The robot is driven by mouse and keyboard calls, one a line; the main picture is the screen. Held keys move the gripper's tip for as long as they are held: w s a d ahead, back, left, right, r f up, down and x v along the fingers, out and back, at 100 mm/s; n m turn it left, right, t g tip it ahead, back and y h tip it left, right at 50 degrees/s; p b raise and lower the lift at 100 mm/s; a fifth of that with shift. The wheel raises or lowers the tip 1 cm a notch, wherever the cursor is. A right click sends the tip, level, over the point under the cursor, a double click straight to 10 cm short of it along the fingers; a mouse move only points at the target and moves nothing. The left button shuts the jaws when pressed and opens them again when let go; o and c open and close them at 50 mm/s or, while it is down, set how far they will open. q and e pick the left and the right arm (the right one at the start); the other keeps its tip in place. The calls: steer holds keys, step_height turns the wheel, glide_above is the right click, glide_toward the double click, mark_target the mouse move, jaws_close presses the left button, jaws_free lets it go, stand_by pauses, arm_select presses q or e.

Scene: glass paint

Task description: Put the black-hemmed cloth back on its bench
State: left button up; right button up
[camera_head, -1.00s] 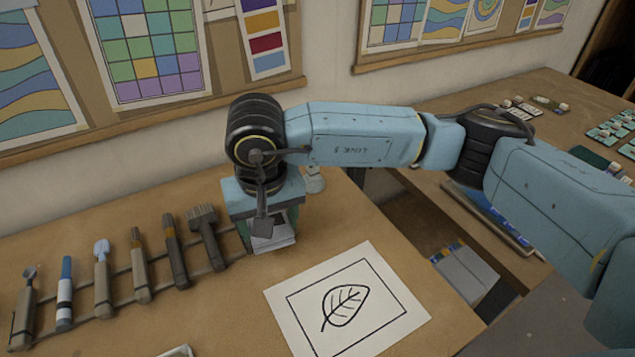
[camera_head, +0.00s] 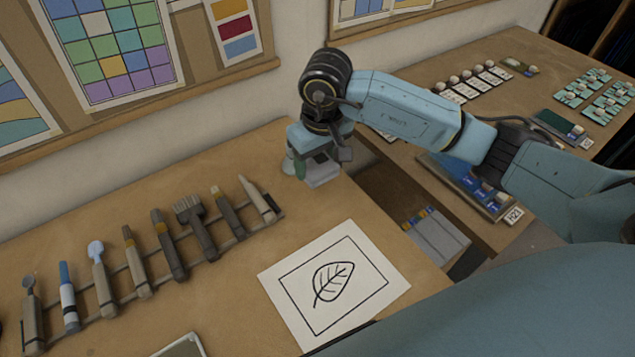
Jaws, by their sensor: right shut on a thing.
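My right gripper (camera_head: 316,158) points down over the back right corner of the near wooden bench (camera_head: 225,285). It is shut on a small pale, folded-looking thing (camera_head: 322,175), which looks like the cloth. No black hem can be made out, and the gripper hides much of it. Whether it touches the bench top is hard to tell. A second bench (camera_head: 415,85) stands to the right, beyond a gap. My left gripper is not in view.
A rack of several tools (camera_head: 160,250) lies along the near bench. A leaf drawing (camera_head: 377,292) lies at its right edge. The far bench carries a blue tray (camera_head: 452,173), cards and green tiles (camera_head: 590,88).

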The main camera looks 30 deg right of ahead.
mark_target(316, 193)
steer(key=shift+f, duration=3.35)
steer(key=shift+f, duration=0.1)
steer(key=shift+f, duration=0.1)
steer(key=o, duration=0.9)
steer(key=shift+r, duration=0.3)
steer(key=r, duration=0.4)
steer(key=s+r, duration=0.1)
steer(key=r, duration=0.6)
steer(key=shift+s+r, duration=0.15)
steer(key=shift+r, duration=0.25)
